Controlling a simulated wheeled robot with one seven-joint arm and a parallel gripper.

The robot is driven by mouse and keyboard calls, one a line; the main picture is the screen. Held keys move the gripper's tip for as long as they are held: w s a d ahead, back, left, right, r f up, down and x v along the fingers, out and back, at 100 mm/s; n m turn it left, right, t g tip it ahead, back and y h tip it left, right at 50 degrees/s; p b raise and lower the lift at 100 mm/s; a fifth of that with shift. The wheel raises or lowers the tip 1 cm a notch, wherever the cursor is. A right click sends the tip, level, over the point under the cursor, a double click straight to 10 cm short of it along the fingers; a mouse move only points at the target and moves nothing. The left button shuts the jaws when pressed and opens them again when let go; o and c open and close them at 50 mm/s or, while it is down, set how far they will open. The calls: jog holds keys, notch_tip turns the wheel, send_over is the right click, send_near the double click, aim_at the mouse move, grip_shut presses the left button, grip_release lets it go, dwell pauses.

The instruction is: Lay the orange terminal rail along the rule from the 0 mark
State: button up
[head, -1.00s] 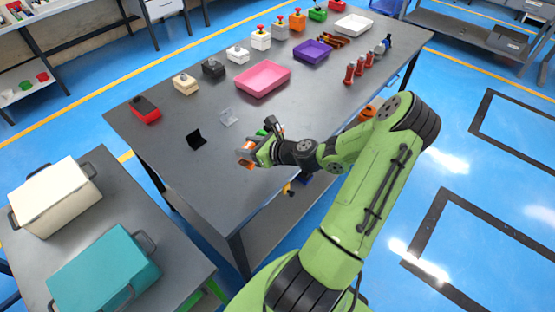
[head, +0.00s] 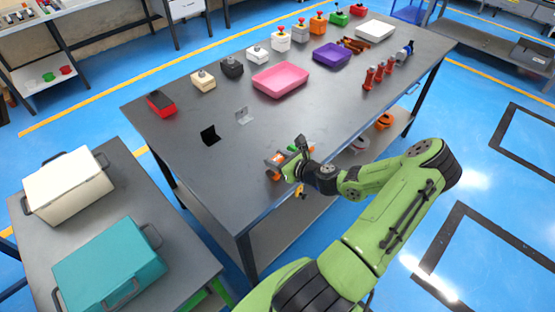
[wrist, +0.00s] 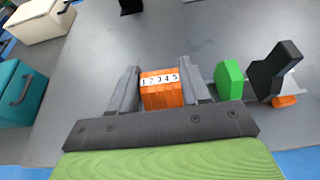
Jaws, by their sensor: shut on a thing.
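The orange terminal rail (wrist: 161,93) sits between the two grey fingers of my gripper (wrist: 159,88) in the wrist view. Its white strip reads 1 2 3 4 5. My gripper is shut on it. In the head view my gripper (head: 281,164) is over the near edge area of the grey table (head: 215,185), with orange showing at the fingers. Whether the rail touches the table I cannot tell. I cannot make out the rule or its 0 mark in either view.
A green block (wrist: 229,80) and a black lever (wrist: 274,70) are right of the fingers. Beyond are a pink tray (head: 280,80) and several button boxes. The table's left front is clear.

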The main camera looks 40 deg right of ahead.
jog(key=o, duration=1.2)
jog(key=shift+f, duration=0.1)
jog(key=p+v, duration=0.1)
jog(key=v, duration=1.1)
jog(key=w+a+r+n+g+y, duration=0.1)
jog(key=a+r+n+g, duration=0.2)
jog(key=a+n+g, duration=0.5)
jog(key=w+a+r+n+g+y, duration=0.1)
jog(key=a+r+n+y, duration=0.1)
jog(key=a+n, duration=0.7)
jog(key=s+a+r+n+h, duration=0.1)
jog(key=s+a+r+n, duration=0.3)
jog(key=r+n, duration=0.4)
jog(key=s+a+r+n+t+h, duration=0.1)
jog(key=s+a+r+n, duration=0.4)
jog(key=n, duration=0.5)
notch_tip(320, 180, up, 3)
jog(key=shift+s+a+r+n+h, duration=0.1)
jog(key=shift+s+a+n+h, duration=0.15)
jog(key=shift+s+h, duration=0.6)
